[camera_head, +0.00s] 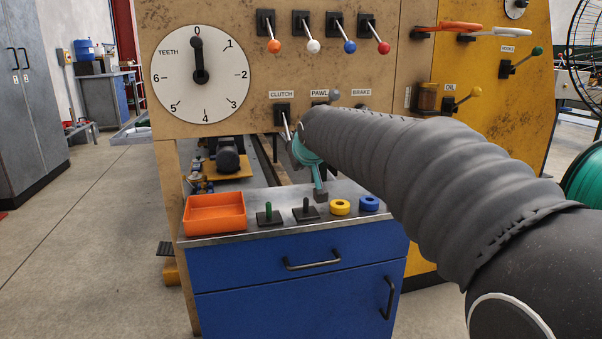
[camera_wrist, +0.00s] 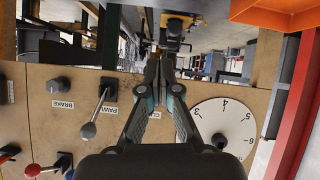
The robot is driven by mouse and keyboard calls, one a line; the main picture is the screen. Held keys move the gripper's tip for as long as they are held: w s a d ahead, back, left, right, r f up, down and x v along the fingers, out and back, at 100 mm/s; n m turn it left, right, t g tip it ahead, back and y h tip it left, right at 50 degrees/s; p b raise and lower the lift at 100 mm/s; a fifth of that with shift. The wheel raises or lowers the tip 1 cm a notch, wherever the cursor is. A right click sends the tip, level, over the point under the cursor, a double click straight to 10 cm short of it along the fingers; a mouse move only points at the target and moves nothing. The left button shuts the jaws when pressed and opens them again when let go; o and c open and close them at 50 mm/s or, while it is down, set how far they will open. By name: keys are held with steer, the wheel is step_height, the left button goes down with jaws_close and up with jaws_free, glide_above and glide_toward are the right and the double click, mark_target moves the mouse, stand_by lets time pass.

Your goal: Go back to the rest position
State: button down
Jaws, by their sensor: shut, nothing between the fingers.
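My gripper (camera_head: 320,192) hangs fingers-down in front of the tan panel, below the CLUTCH and PAWL labels. In the picture it overlaps the back of the blue cabinet's metal top. In the wrist view the fingers (camera_wrist: 166,62) meet at their tips, shut and empty. The clutch lever (camera_head: 285,119) is partly hidden behind my arm; in the wrist view the fingers cover most of its label. The pawl lever, with a grey ball (camera_head: 334,95), also shows upside down in the wrist view (camera_wrist: 89,130).
A TEETH dial (camera_head: 200,74) reads 0. Four coloured levers line the panel top.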

steer(key=s+d+f+m+g, duration=0.1)
steer(key=s+d+f+g, duration=0.25)
steer(key=s+f, duration=0.8)
steer(key=s+d+m+g+p, duration=0.1)
steer(key=s+d+p, duration=0.2)
steer(key=s, duration=1)
steer(key=s+d+m+g+h+p, duration=0.1)
steer(key=s+d+p, duration=0.3)
steer(key=s, duration=0.9)
steer(key=shift+s+r+m+h+p, duration=0.2)
steer(key=shift+s+m+h+p, duration=0.1)
steer(key=shift+p, duration=0.1)
steer(key=shift+d, duration=0.1)
